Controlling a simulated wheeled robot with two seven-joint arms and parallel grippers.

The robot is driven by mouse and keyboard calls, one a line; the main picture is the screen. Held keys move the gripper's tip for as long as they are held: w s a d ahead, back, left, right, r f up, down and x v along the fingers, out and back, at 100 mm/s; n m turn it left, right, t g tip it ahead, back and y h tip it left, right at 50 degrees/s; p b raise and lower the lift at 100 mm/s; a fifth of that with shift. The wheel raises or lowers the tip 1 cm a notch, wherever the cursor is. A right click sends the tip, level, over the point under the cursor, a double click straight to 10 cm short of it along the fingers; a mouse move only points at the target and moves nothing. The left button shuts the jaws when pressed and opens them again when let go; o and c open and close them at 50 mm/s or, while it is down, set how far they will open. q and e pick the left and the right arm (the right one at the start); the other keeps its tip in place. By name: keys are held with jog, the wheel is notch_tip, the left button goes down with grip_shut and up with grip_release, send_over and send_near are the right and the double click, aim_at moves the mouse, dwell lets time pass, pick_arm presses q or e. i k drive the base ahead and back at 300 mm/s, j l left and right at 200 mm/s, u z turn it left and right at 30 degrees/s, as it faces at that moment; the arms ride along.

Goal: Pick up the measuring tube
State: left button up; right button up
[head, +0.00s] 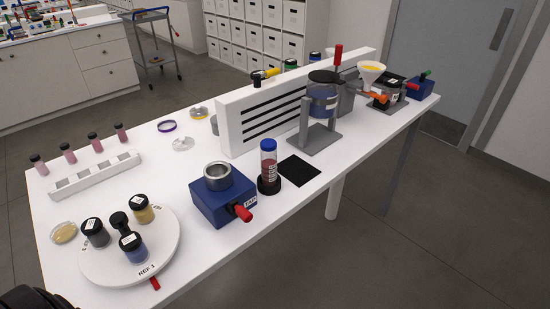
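The measuring tube (269,160) stands upright near the front edge of the white table, about the middle of the view. It is clear with a blue cap, dark red contents and pale markings on its side. Its lower end sits in a round black base (269,185). Neither gripper's fingers show. Only a dark rounded part, probably of my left arm, shows at the bottom left corner, well away from the tube.
A blue device (222,205) with a metal cup and red handle stands close left of the tube. A black mat (300,170) lies close right. Behind are a slotted white panel (245,130) and a grey stand (318,140). A turntable (105,265) holds jars at left.

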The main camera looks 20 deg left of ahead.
aim_at(268, 160)
jog(key=u, duration=0.95)
jog(key=i+l, duration=0.05)
jog(key=l, duration=0.05)
